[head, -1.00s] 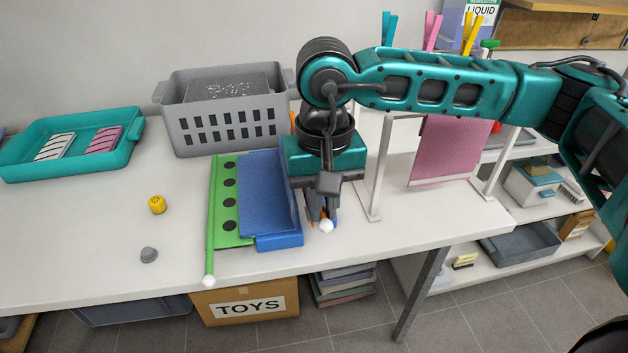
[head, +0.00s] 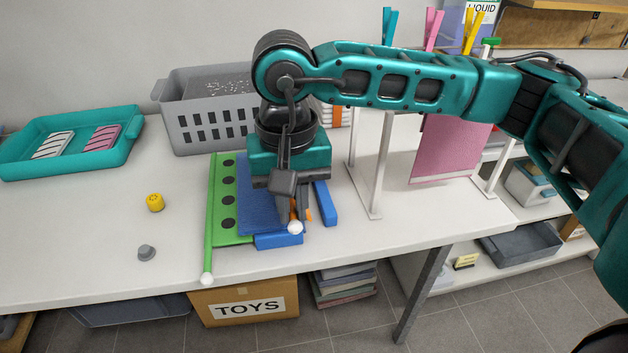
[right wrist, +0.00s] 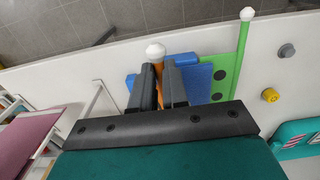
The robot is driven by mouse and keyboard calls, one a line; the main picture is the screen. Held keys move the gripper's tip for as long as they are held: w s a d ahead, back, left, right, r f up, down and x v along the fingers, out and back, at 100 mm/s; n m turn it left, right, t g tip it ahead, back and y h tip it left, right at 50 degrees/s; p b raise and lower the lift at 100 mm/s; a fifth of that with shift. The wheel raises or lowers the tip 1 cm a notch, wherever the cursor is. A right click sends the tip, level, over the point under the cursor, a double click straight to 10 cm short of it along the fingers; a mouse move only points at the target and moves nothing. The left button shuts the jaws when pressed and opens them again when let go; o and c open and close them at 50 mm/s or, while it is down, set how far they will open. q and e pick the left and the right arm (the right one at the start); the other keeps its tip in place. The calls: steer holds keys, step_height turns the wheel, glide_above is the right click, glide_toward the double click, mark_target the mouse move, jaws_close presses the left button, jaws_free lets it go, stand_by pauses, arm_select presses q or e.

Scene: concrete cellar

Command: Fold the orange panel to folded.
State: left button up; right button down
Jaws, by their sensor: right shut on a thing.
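The orange panel (head: 308,214) is mostly hidden; only a bit of orange and a white ball-shaped knob (head: 294,228) show at the right gripper's fingertips. In the right wrist view the orange edge (right wrist: 157,62) shows between the fingers, with the knob beyond. My right gripper (head: 297,213) points down over the right part of the blue piece and is shut on the orange panel; it also shows in the right wrist view (right wrist: 159,67). The blue piece (head: 260,190) lies beside a green panel (head: 228,200) with black dots. My left gripper is not in view.
A grey basket (head: 190,130) stands behind, and a teal tray (head: 125,150) is at the left. A yellow item (head: 155,202) and a grey knob (head: 146,253) lie left of the green panel. A white rack (head: 375,170) with a pink cloth (head: 450,150) stands right.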

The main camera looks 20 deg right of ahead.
steer(key=shift+a, duration=0.15)
steer(key=shift+w+a+f+b, duration=0.15)
steer(key=shift+a+f+b, duration=0.15)
steer(key=shift+a, duration=0.2)
steer(key=shift+w+a+f+b, duration=0.15)
steer(key=shift+a+f+b, duration=0.05)
steer(key=shift+a+b, duration=0.25)
steer(key=shift+w+a+f+b, duration=0.2)
steer(key=shift+a+f+b, duration=0.6)
steer(key=shift+a+b, duration=0.05)
steer(key=c, duration=1.1)
jaws_free()
steer(key=shift+o, duration=0.2)
